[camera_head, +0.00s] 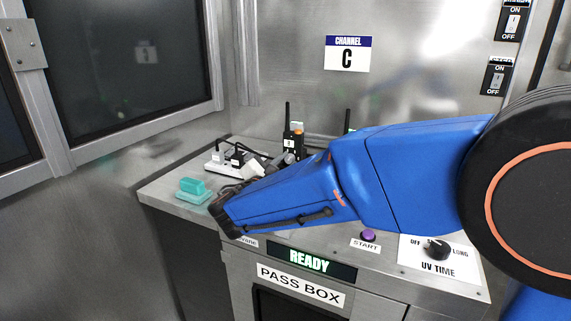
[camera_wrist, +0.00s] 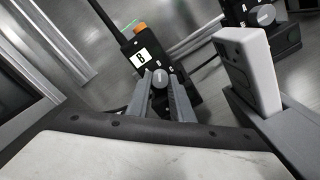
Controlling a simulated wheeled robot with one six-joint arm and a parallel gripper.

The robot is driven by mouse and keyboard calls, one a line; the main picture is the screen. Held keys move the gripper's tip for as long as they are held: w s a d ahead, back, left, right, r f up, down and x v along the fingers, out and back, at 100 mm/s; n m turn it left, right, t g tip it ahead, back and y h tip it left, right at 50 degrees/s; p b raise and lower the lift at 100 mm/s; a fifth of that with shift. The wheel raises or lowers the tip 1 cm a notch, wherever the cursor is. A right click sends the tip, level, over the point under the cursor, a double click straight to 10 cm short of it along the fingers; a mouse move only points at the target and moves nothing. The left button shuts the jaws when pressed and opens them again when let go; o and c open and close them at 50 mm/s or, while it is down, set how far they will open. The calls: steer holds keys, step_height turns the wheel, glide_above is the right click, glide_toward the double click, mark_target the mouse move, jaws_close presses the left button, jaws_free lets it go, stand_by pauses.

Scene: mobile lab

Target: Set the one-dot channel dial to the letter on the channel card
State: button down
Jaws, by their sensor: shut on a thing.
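The channel card (camera_head: 347,54) on the back wall reads C. A black radio (camera_head: 292,142) with an antenna and an orange knob stands on the counter. In the wrist view the radio (camera_wrist: 142,50) bears a white label that looks like a B. My gripper (camera_wrist: 160,88) is shut on a round grey dial (camera_wrist: 160,78) on the radio, one finger on each side. Any dot mark on the dial is too small to tell. My gripper (camera_head: 280,160) is partly hidden by my arm in the head view.
A second radio (camera_wrist: 262,17) stands farther right. A white block-like thing (camera_wrist: 250,70) is close to my gripper's right. A white power strip (camera_head: 222,160) with cables and a teal object (camera_head: 194,190) lie to the left. A UV TIME dial (camera_head: 436,248) and purple START button (camera_head: 368,236) are in front.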

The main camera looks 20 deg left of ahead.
stand_by(0.4)
steer(key=c, duration=1.6)
jaws_free()
steer(key=shift+o, duration=0.2)
